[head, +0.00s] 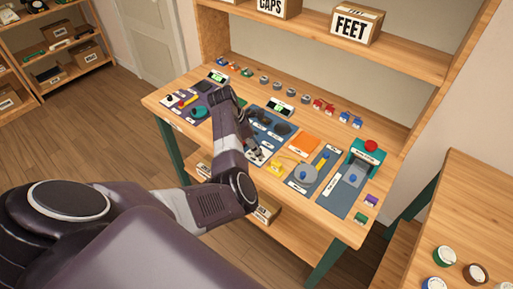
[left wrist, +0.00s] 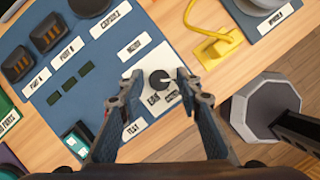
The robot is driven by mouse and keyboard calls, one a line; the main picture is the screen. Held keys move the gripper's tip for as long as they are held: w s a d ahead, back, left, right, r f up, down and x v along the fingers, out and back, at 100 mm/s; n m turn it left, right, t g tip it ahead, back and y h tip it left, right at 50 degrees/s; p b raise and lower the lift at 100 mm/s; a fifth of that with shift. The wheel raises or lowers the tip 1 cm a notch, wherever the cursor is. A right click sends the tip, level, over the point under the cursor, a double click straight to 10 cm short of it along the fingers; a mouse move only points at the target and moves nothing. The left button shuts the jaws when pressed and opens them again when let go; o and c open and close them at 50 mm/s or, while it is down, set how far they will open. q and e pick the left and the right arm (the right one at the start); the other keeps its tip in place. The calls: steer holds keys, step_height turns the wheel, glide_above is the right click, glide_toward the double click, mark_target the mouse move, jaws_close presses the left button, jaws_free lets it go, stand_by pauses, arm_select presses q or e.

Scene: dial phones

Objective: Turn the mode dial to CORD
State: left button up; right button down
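The mode dial (left wrist: 160,80) is a small dark round knob with a pale mark on a white plate (left wrist: 146,66), seen in the left wrist view. Small labels sit around it; one below left reads EAR, and another at its lower right is partly covered and hard to read. My left gripper (left wrist: 157,76) is open, with one finger on each side of the dial; I cannot tell whether they touch it. In the head view my left gripper (head: 256,155) is over the white plate at the bench's front, and the dial is too small to tell. My right gripper is not in view.
A yellow phone-like piece (left wrist: 215,35) lies to the right. The wooden bench (head: 345,225) has more stations along it and a shelf with boxes (head: 345,25) above.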

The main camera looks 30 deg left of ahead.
arm_select(q)
jaws_close()
